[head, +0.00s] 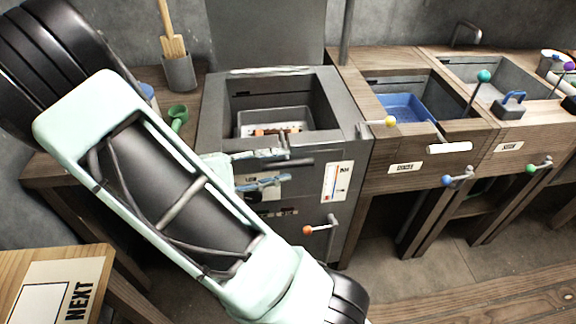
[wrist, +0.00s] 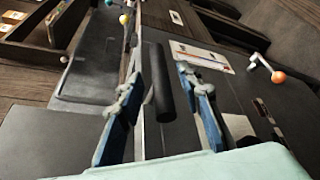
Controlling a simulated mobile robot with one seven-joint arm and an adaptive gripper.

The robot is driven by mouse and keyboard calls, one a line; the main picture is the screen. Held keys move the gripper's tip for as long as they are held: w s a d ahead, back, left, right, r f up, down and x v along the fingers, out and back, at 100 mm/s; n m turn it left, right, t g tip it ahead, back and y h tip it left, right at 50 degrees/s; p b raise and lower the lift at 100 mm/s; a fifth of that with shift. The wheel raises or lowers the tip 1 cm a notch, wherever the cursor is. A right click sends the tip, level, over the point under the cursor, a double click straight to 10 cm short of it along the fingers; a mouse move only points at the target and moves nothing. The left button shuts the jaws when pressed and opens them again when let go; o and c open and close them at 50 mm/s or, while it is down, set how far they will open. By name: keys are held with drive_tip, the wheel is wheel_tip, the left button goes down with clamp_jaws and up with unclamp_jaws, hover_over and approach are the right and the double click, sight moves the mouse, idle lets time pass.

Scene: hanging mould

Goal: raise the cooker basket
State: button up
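The cooker (head: 212,125) is a dark grey box in the middle of the head view, open at the top. The basket (head: 275,120) sits down inside it, with orange-brown pieces in it. A dark bar handle (head: 290,163) sticks out at the cooker's front; in the wrist view the bar (wrist: 163,85) lies between my fingers. My gripper (head: 268,168) is at the cooker's front, its blue fingers on either side of the bar. In the wrist view my gripper (wrist: 158,88) is open, with gaps beside the bar. I cannot tell whether either finger touches it.
An orange-knobbed lever (head: 308,229) is low on the cooker's front, and a yellow-knobbed one (head: 389,121) is at its right. A sink with a blue tray (head: 405,108) stands to the right. A green cup (head: 178,115) and a utensil pot (head: 179,74) are at the left.

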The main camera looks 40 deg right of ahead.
drive_tip(key=shift+x, duration=1.5)
drive_tip(key=shift+c, duration=0.3)
clamp_jaws()
